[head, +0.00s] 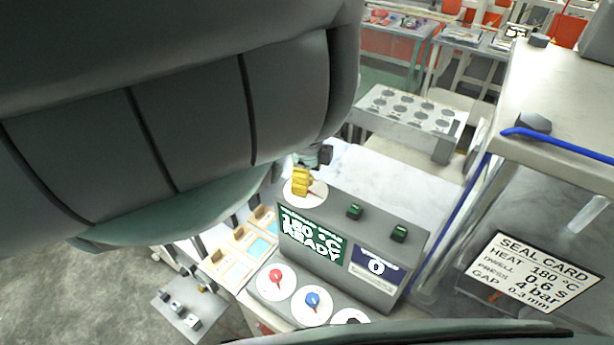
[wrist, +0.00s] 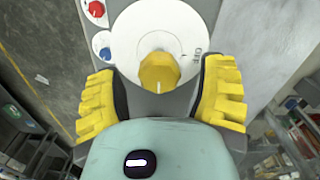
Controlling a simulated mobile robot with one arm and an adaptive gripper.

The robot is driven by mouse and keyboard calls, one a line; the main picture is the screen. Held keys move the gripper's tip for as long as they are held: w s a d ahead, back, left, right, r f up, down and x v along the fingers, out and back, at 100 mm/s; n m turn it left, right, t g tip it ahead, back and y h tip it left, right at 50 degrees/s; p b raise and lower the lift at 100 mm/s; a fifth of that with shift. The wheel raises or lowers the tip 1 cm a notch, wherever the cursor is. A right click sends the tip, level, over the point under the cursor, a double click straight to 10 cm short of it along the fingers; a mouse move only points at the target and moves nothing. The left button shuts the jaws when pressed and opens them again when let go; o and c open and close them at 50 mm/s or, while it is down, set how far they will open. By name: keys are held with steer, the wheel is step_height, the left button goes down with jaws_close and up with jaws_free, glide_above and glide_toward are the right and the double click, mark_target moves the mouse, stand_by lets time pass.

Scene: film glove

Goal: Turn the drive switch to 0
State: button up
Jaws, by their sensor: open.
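A yellow knob (wrist: 159,72) stands on a white round dial (wrist: 150,25) in the wrist view. My gripper (wrist: 160,80) is open, with one yellow ridged finger on each side of the knob and gaps between. In the head view, yellow ridges of my gripper (head: 301,181) show over the white dial (head: 291,194) on top of the grey control box (head: 340,222), largely hiding the knob. A blue panel (head: 374,266) on the box's front shows a large 0; its small text is unreadable.
A green display (head: 311,238) reads 180 °C READY. Two green buttons (head: 354,211) (head: 399,233) sit on the box top. Red (head: 275,278) and blue (head: 312,299) knobs stand in front. A seal card (head: 530,275) is at right. My arm blocks the upper left.

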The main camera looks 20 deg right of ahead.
steer(key=shift+o, duration=0.2)
steer(key=c, duration=1.2)
steer(key=shift+n, duration=0.7)
steer(key=shift+c, duration=0.2)
steer(key=n+b, duration=0.1)
steer(key=n, duration=0.2)
steer(key=shift+w, duration=0.1)
steer(key=n, duration=0.4)
steer(key=shift+n+b, duration=0.3)
steer(key=shift+b, duration=0.05)
steer(key=n, duration=0.4)
steer(key=shift+w+d+n+b, duration=0.1)
steer(key=shift+w+n+b, duration=0.05)
steer(key=shift+n+b, duration=0.2)
steer(key=shift+w+n+b, duration=0.1)
steer(key=shift+n+b, duration=0.45)
steer(key=shift+n, duration=1.5)
